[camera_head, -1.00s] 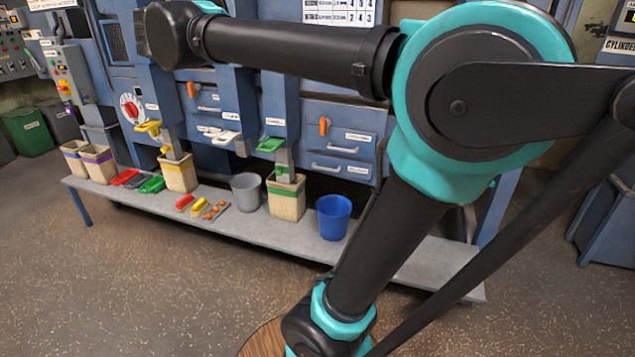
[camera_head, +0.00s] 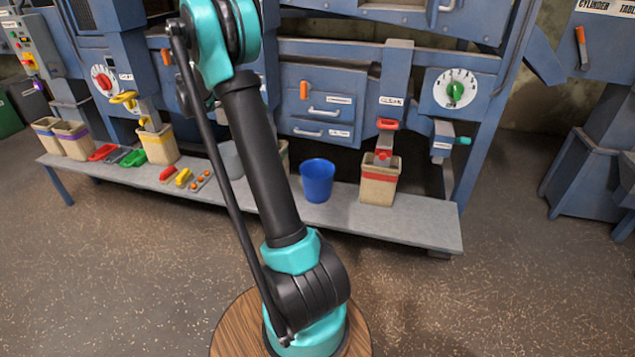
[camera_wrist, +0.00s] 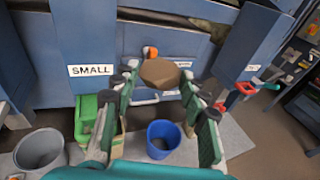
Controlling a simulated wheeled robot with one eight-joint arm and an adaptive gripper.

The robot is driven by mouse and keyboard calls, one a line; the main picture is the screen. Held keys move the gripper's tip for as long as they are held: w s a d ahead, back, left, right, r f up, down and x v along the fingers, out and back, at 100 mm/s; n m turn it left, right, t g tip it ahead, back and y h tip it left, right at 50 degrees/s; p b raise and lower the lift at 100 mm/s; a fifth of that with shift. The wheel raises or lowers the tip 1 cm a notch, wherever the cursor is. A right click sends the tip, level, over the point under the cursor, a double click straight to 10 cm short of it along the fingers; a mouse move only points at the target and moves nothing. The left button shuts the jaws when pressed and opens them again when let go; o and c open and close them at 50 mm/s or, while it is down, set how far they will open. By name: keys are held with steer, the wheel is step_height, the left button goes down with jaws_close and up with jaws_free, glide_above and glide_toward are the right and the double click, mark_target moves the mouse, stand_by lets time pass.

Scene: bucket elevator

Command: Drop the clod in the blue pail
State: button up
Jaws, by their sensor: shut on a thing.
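The clod (camera_wrist: 160,73) is a brown, rounded lump held between the fingertips of my gripper (camera_wrist: 160,75) in the wrist view. The gripper is shut on it. The blue pail (camera_head: 317,180) stands upright on the grey bench, left of the basket with a red band. In the wrist view the blue pail (camera_wrist: 163,138) shows between my fingers, lower in the picture than the clod and apart from it. Its visible inside looks empty. My gripper cannot be made out in the head view.
The grey bench (camera_head: 425,229) also holds a red-banded basket (camera_head: 379,183) right of the pail. A grey bucket (camera_wrist: 40,150) stands to the left in the wrist view. A green chute (camera_wrist: 88,112) and a red lever (camera_wrist: 245,88) jut from the blue machine.

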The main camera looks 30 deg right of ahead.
steer(key=w+d+f+m+g, duration=0.1)
steer(key=d+f, duration=0.6)
steer(key=f, duration=0.2)
steer(key=d+f+g, duration=0.1)
steer(key=d+f, duration=0.6)
steer(key=f, duration=0.3)
steer(key=s+d+f, duration=0.2)
steer(key=d+f, duration=0.1)
steer(key=f, duration=0.4)
steer(key=s+d+f, duration=0.2)
steer(key=d+f, duration=0.2)
steer(key=f, duration=0.4)
steer(key=s+d+f+m+g, duration=0.1)
steer(key=s+d+f, duration=0.1)
steer(key=d+f, duration=0.2)
steer(key=shift+f+h, duration=0.3)
steer(key=shift+f, duration=1.35)
steer(key=shift+d, duration=0.1)
steer(key=o, duration=1.2)
steer(key=v, duration=1.2)
steer(key=shift+w+f, duration=0.1)
